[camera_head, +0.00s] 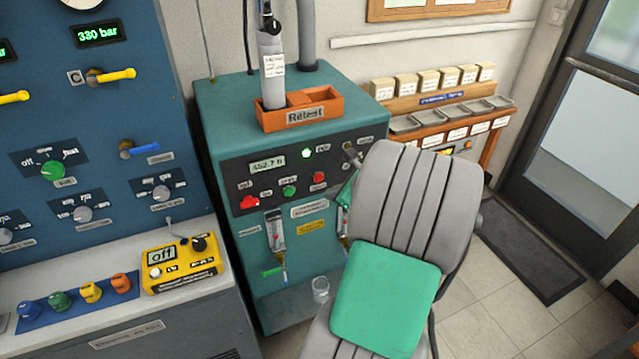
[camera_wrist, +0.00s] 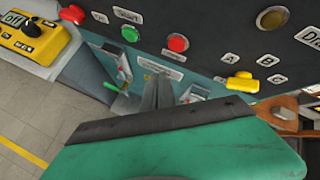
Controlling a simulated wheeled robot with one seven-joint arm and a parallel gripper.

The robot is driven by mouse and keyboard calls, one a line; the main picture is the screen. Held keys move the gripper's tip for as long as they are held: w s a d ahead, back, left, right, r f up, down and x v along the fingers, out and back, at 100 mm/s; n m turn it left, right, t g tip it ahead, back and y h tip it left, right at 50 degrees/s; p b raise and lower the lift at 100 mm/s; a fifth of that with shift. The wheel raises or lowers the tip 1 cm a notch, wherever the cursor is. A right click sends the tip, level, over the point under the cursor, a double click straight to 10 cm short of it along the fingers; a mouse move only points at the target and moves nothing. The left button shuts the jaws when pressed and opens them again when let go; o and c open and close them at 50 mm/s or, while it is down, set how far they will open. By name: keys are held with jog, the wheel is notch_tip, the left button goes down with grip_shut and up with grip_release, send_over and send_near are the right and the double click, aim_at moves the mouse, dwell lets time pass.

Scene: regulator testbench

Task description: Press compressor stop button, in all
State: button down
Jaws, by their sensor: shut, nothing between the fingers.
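The teal compressor cabinet (camera_head: 225,97) stands in the middle of the head view. Its dark front panel carries a round red button (camera_head: 319,178), a green button (camera_head: 289,190) to its left and a wider red knob (camera_head: 250,202) farther left. The lettering is too small to read surely. The wrist view also shows the round red button (camera_wrist: 177,43), the green button (camera_wrist: 130,33) and the red knob (camera_wrist: 72,14) along the top. My gripper (camera_wrist: 160,78) is shut and empty, its fingers just below the red button in that picture. I cannot tell their distance from the panel.
An orange tray (camera_head: 330,112) with a grey cylinder (camera_head: 272,75) sits on the cabinet. A yellow control box (camera_head: 180,264) lies on the bench to the left. A yellow knob (camera_wrist: 242,82) sticks out right of the fingers. Open floor (camera_head: 510,290) lies at the right.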

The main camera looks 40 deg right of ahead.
aim_at(319, 178)
jog(key=shift+w+d+p, duration=0.25)
jog(key=shift+w+p, duration=0.05)
jog(key=shift+w, duration=0.55)
jog(key=shift+w+d+p, duration=0.25)
jog(key=shift+w, duration=0.55)
dwell(0.7)
jog(key=shift+w+d+p, duration=0.1)
jog(key=shift+w+p, duration=0.3)
jog(key=shift+p, duration=0.05)
jog(key=shift+w+d, duration=0.15)
jog(key=shift+w, duration=0.3)
dwell(0.5)
jog(key=shift+p, duration=0.35)
jog(key=shift+s+a+p, duration=0.25)
jog(key=shift+s+p, duration=0.15)
jog(key=shift+s, duration=0.45)
